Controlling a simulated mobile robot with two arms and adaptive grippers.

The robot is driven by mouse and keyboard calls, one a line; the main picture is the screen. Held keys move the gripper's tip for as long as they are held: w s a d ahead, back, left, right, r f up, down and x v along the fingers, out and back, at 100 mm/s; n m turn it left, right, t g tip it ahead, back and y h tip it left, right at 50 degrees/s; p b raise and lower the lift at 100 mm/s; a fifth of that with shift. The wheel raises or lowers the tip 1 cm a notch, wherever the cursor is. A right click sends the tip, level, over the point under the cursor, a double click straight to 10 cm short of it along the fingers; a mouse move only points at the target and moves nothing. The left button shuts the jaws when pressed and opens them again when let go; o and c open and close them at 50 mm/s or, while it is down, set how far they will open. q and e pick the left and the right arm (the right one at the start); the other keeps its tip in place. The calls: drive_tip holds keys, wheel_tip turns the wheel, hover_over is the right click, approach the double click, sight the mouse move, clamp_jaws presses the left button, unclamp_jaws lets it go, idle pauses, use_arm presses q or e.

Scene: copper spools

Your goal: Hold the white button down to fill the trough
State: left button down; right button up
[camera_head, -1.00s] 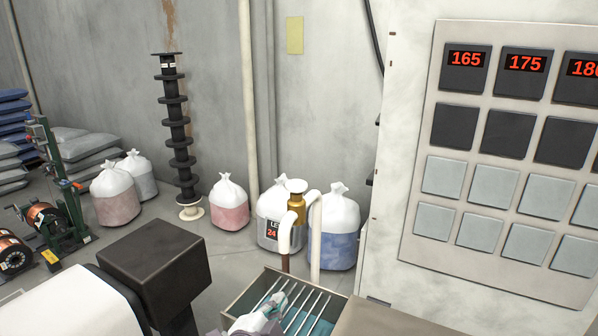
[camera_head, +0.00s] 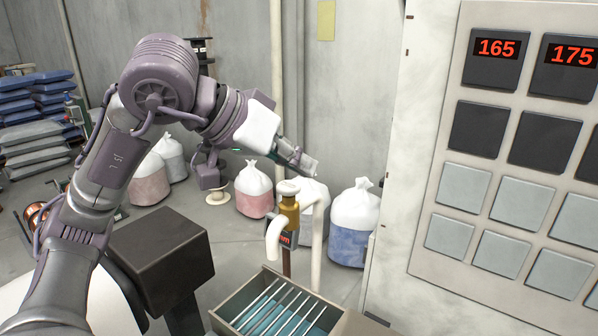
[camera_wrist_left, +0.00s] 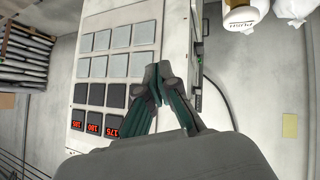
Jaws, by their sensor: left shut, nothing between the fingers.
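The white button (camera_head: 289,187) is the cap on top of a brass valve (camera_head: 289,212). In the left wrist view, a white part marked PUSH (camera_wrist_left: 240,18) shows at the top right edge. The valve's white spout (camera_head: 274,240) bends down over the trough (camera_head: 226,304), which has metal slats and a blue-green inside. My left gripper (camera_head: 309,168) is above and just right of the button in the picture, apart from it as far as I can tell. In the left wrist view its fingers (camera_wrist_left: 155,78) are together and empty. My right gripper is not in view.
A tall control cabinet (camera_head: 415,110) with square keys and red numbers stands at the right. Several tied bags (camera_head: 355,215) stand behind the valve. A dark box (camera_head: 160,250) stands left of the trough.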

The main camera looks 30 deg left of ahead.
use_arm(q)
drive_tip(key=a+r+t+y, duration=0.1)
drive_tip(key=a+r+y, duration=0.2)
drive_tip(key=a, duration=0.5)
drive_tip(key=shift+s+y, duration=0.45)
drive_tip(key=shift+y, duration=0.15)
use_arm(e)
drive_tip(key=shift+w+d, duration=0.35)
use_arm(q)
drive_tip(key=p, duration=0.2)
approach(293, 182)
drive_tip(key=w, duration=0.3)
drive_tip(key=shift+w+d+f, duration=0.2)
drive_tip(key=shift+w+f, duration=0.4)
drive_tip(key=shift+f, duration=1.35)
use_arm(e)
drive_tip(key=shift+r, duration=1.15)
